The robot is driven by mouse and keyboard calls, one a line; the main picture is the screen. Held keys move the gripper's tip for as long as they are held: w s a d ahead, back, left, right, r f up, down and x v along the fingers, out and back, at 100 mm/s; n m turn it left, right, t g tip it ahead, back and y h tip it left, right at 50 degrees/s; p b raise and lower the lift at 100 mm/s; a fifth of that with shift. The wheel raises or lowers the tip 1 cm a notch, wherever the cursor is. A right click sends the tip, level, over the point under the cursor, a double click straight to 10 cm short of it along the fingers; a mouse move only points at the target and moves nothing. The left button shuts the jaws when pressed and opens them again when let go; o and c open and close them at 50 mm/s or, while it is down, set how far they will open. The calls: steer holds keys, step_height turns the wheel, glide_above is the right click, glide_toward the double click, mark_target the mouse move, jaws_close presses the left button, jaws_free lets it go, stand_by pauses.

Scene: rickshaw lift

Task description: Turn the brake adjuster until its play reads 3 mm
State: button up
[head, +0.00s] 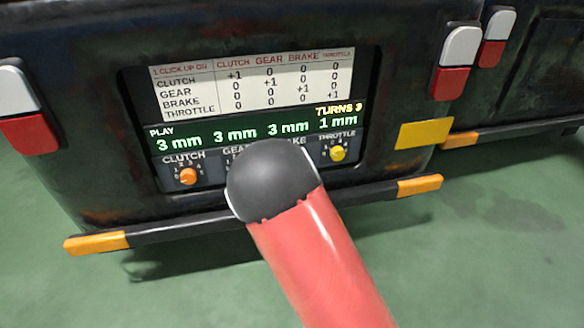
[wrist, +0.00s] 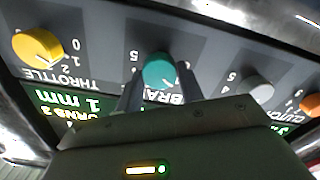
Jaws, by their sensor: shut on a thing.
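The brake adjuster (wrist: 158,71) is a teal round knob on the grey panel in the wrist view, with "BRA" of its label showing. My gripper (wrist: 160,80) is shut on this knob, one finger on each side. In the head view my arm hides the knob and my gripper. The play display (head: 240,132) reads 3 mm for clutch, 3 mm for gear, 3 mm for brake and 1 mm for throttle. It also shows "TURNS 3".
The yellow throttle knob (head: 338,153) and orange clutch knob (head: 188,176) sit on either side. The grey gear knob (wrist: 258,88) is beside the brake knob. A click table (head: 255,82) is above the display. A dark bumper bar (head: 180,228) runs below the panel.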

stand_by(0.4)
steer(key=o, duration=1)
steer(key=v, duration=0.8)
